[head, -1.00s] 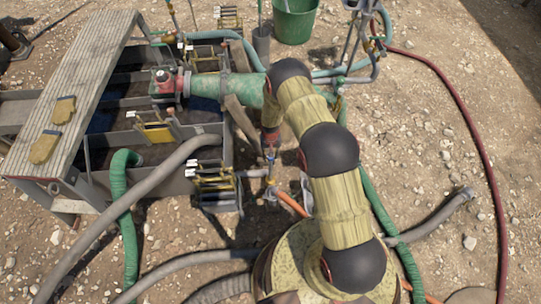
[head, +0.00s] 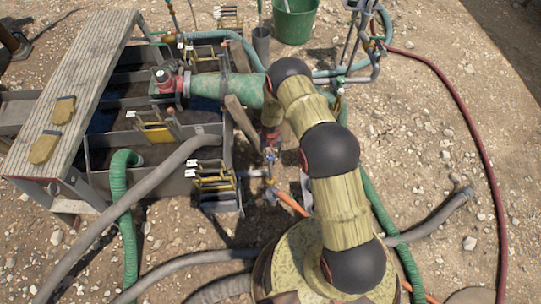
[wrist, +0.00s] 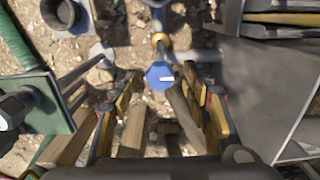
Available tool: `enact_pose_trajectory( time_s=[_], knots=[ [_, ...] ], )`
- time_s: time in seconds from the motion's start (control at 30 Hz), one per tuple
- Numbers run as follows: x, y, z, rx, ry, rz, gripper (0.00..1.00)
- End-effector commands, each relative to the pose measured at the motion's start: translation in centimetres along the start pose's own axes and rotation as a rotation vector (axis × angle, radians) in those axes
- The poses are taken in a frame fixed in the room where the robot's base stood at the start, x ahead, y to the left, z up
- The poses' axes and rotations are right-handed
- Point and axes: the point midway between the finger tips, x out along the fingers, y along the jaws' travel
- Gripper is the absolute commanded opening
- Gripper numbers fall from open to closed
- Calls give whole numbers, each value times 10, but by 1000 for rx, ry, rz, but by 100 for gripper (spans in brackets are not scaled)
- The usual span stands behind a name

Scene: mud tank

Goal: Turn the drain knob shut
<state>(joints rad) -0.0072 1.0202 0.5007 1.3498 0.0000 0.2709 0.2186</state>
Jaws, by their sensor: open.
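The drain knob (wrist: 159,76) is blue and many-sided, with a white mark on its face. In the wrist view it lies just beyond and between my fingertips, on a pipe with a yellow fitting (wrist: 159,42). My gripper (wrist: 162,88) is open, with a yellow-and-dark finger on each side of the knob. I cannot tell whether either finger touches it. In the head view the small blue knob (head: 270,157) shows below the end of my arm, and my gripper there is mostly hidden.
The mud tank (head: 150,182) stands left, with a plank walkway (head: 80,85) carrying gloves (head: 45,146). Grey hoses (head: 130,210) and a green hose (head: 119,185) cross the front. A green bucket (head: 294,20) stands behind. Gravel lies open at right.

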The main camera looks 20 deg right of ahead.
Motion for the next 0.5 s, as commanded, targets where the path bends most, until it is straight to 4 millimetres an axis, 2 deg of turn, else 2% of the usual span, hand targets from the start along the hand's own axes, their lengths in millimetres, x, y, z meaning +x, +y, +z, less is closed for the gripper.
enact_pose_trajectory(
  time_s=[0.5],
  knots=[
    [-91, 0, -1, 0, 2, 0, 48]
  ],
)
